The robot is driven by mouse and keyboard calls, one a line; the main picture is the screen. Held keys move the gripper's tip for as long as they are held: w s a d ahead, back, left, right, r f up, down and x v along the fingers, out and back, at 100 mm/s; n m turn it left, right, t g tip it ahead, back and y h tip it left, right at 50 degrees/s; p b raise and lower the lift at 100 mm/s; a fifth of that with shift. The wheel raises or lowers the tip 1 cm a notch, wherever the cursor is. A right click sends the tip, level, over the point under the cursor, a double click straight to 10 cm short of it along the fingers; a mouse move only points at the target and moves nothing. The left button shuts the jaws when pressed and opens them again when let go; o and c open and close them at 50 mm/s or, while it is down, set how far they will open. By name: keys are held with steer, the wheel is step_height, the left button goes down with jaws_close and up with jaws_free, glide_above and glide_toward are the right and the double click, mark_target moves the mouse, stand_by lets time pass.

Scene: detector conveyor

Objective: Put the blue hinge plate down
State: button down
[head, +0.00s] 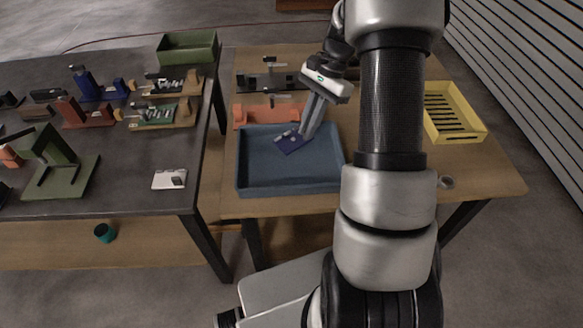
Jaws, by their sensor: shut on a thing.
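The blue hinge plate (289,143) is a small dark blue, flat piece with light spots on it, seen in the head view. My gripper (303,138) points down and is shut on the plate's right edge. The plate lies within the outline of the blue tray (290,188), towards its back. I cannot tell whether the plate touches the tray floor or hangs a little above it. The gripper's fingertips partly hide the plate's right side.
An orange fixture (252,115) stands just behind the tray. A yellow slotted crate (470,137) is at the right, beyond my arm. The dark table (120,205) at the left carries several fixtures and a white plate (169,179). The tray's front floor looks bare.

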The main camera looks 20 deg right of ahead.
steer(key=d+f+m+t, duration=0.1)
steer(key=d+f+m, duration=0.1)
steer(key=f, duration=0.1)
steer(key=d+f+m+b, duration=0.1)
steer(key=d+f+m, duration=0.1)
steer(key=f, duration=0.1)
steer(key=d+f+m+t+b, duration=0.1)
steer(key=d+f+m, duration=0.1)
steer(key=f+m, duration=0.1)
steer(key=shift+d+t, duration=0.3)
steer(key=shift+d, duration=0.05)
steer(key=shift+f, duration=2.1)
steer(key=shift+f+b, duration=0.25)
steer(key=shift+b, duration=0.1)
steer(key=c, duration=1.8)
jaws_free()
steer(key=shift+r, duration=0.1)
steer(key=shift+c, duration=0.2)
steer(key=shift+r, duration=0.1)
steer(key=p+v, duration=0.1)
steer(key=v, duration=1.1)
